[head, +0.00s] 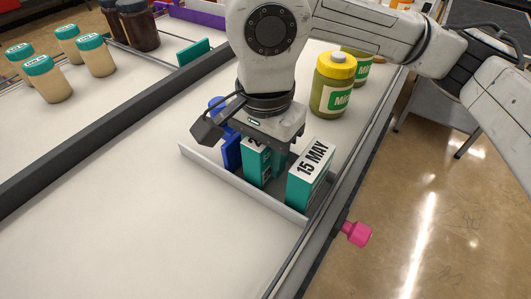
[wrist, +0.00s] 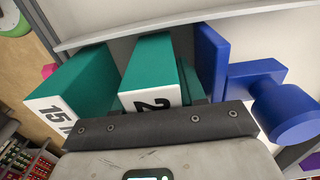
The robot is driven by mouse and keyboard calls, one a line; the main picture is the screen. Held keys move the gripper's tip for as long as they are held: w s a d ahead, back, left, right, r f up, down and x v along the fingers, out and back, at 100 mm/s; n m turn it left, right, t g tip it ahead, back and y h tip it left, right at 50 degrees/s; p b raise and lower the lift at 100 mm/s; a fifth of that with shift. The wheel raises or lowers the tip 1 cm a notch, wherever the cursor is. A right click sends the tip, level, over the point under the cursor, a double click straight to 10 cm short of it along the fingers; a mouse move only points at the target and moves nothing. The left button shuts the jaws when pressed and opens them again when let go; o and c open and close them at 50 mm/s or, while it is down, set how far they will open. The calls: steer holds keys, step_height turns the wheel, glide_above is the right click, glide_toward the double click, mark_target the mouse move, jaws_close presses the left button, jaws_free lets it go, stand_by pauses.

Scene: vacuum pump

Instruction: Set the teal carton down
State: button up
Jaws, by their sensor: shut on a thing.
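The held teal carton (head: 256,165), with a white top bearing dark print, is upright under my gripper (head: 264,150), inside a low-walled white tray (head: 294,216). In the wrist view the same carton (wrist: 152,72) shows a "2" at the gripper's edge. My gripper is shut on it; the fingertips are mostly hidden. I cannot tell whether its base touches the tray floor. A second teal carton (head: 311,178), marked "15 MAY", stands to its right, also in the wrist view (wrist: 75,88). A narrow teal piece (wrist: 189,80) shows beside the held carton; I cannot tell what it is.
A blue upright plate with a round knob (head: 231,148) stands left of the held carton, close to it. Yellow-lidded jars (head: 333,85) stand behind. A pink knob (head: 356,234) sticks out at the table's right edge. The white surface (head: 150,220) in front is clear.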

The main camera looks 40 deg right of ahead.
steer(key=shift+f, duration=0.2)
steer(key=shift+f+b, duration=0.15)
steer(key=shift+b, duration=0.15)
steer(key=o, duration=0.8)
step_height(320, 180, up, 12)
steer(key=shift+r, duration=0.2)
